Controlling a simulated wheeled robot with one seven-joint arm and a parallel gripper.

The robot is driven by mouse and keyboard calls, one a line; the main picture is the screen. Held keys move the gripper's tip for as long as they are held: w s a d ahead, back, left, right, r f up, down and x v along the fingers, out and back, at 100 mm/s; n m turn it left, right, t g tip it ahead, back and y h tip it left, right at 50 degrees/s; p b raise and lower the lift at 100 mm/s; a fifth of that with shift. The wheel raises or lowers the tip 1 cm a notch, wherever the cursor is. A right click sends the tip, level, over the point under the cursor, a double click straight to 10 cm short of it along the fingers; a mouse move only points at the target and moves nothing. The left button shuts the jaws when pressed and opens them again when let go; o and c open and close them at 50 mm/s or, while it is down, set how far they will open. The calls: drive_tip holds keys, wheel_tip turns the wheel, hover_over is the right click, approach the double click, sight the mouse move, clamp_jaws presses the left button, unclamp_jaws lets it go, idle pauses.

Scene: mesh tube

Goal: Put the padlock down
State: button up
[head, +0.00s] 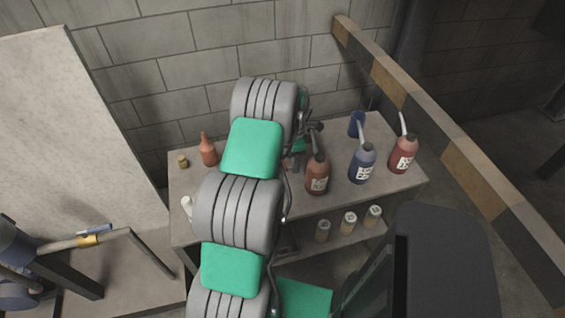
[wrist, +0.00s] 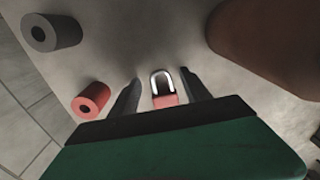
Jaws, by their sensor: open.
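The padlock (wrist: 163,99) shows in the wrist view, with a red body and a pale, shiny shackle. It lies on the grey table surface (wrist: 140,40), between the two dark fingers of my gripper (wrist: 162,95). The fingers are open, with a gap visible on both sides of the padlock. In the head view my arm hides the padlock and most of my gripper; only part of the wrist shows behind the arm, over the table (head: 385,195).
On the table stand red bottles (head: 317,175) and (head: 403,155), a blue bottle (head: 362,163), a blue cup (head: 355,124) and an orange bottle (head: 208,150). A grey roll (wrist: 50,33) and a red roll (wrist: 91,99) are left of my gripper. A striped beam (head: 455,165) runs along the right.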

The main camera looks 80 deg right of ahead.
drive_tip(key=shift+w+f, duration=0.1)
drive_tip(key=shift+f, duration=0.1)
drive_tip(key=shift+c, duration=0.2)
clamp_jaws()
idle(0.4)
